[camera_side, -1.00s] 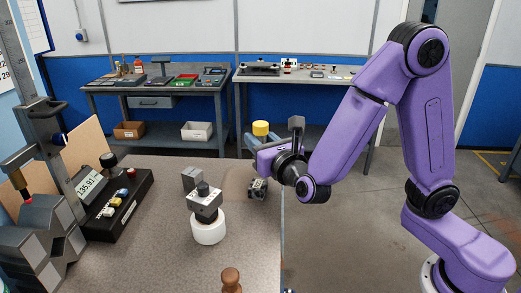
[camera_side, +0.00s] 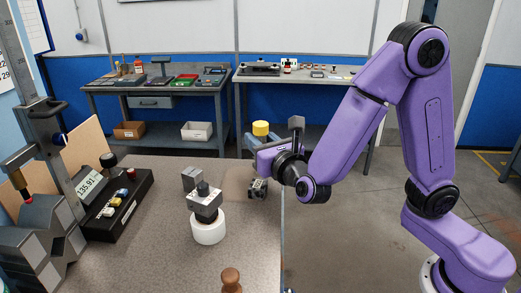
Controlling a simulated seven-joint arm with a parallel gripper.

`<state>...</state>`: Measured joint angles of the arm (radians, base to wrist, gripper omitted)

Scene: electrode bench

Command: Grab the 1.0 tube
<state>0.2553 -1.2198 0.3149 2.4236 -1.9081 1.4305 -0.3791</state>
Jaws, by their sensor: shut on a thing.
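My gripper (camera_side: 258,188) is at the right edge of the bench, low over its top, below my purple hand. It is shut on a small dark thing with light marks, too small and too covered by the fingers to make out. I cannot tell whether this is the 1.0 tube. No tube with a readable 1.0 label shows elsewhere in this view.
A display box (camera_side: 124,205) and a column stand (camera_side: 45,130) are at left. A wooden knob (camera_side: 231,279) is in front.

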